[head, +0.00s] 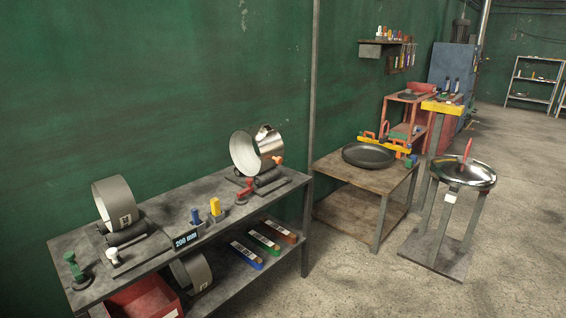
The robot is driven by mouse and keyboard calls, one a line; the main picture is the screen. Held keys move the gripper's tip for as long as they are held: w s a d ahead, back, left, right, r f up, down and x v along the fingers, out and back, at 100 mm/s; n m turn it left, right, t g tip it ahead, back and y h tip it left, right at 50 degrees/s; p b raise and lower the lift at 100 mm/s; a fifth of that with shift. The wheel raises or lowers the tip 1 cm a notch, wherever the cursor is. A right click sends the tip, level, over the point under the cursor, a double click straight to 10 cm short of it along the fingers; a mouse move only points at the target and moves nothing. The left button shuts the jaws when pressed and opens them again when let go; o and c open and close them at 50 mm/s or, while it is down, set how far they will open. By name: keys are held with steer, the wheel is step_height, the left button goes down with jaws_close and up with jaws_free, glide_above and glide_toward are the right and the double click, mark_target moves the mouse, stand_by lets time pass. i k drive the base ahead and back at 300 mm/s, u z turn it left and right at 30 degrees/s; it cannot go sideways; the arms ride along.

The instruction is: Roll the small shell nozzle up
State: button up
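Two open metal shells rest on roller stands on the grey bench top. The left one is a dull grey shell (112,198) with a small dark-and-white mark (126,220) low on its near side; I cannot tell if this is a nozzle. It lies on dark rollers (126,234). The right one is a mirror-bright shell (244,154), with its open end toward me and an orange piece (279,159) at its right side. A third dull shell (192,272) lies on the shelf below. No nozzle shows clearly. My gripper is not in view.
The bench (150,275) carries a display reading 200 mm (187,240), green (76,268), white (112,255), blue and yellow (215,207) and red (245,188) pieces. A red bin (145,300) sits below. A wooden table (340,180) and a dish stand (440,250) stand right; floor ahead is open.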

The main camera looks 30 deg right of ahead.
mark_target(270, 143)
steer(key=i, duration=0.9)
steer(key=u, duration=0.05)
